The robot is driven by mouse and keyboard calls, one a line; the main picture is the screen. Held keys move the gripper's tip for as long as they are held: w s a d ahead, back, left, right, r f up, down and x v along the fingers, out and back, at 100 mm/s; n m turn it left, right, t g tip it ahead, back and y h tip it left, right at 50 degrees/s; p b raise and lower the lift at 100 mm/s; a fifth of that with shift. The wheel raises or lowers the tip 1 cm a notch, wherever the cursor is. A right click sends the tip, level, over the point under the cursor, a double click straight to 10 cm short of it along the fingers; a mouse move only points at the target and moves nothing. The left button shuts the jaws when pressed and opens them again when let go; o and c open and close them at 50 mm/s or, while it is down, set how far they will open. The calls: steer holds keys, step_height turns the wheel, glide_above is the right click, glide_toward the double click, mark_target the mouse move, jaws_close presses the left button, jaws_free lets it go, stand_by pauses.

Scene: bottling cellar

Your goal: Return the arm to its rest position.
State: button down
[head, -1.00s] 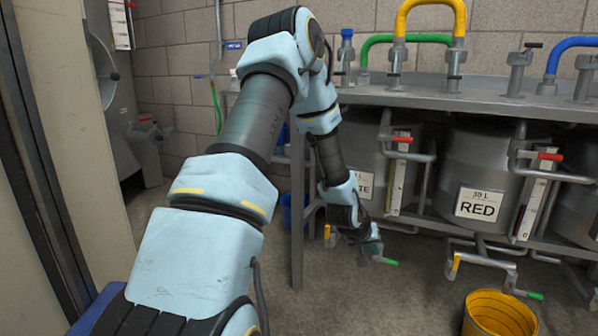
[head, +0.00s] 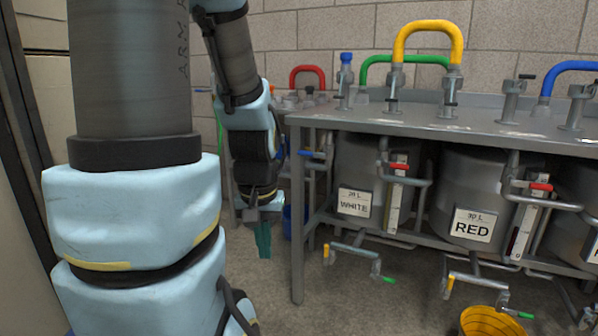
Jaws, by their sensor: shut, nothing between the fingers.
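My arm stands large in the left part of the head view, its upper links raised and its forearm hanging down. My gripper (head: 263,240) points downward at the end of the forearm, left of the grey bench's front leg. Its teal fingers are together with nothing between them. It hangs clear of the bench and the tanks, above the floor.
A grey metal bench (head: 430,121) carries valves and yellow, green, red and blue hoses. Below it hang the WHITE tank (head: 345,170) and the RED tank (head: 465,185), with drain taps in front. A yellow bucket (head: 490,322) stands on the floor at lower right. A blue container (head: 290,222) is behind my gripper. Open floor lies before the bench.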

step_height(320, 180, up, 35)
steer(key=p, duration=3.3)
steer(key=shift+f, duration=0.2)
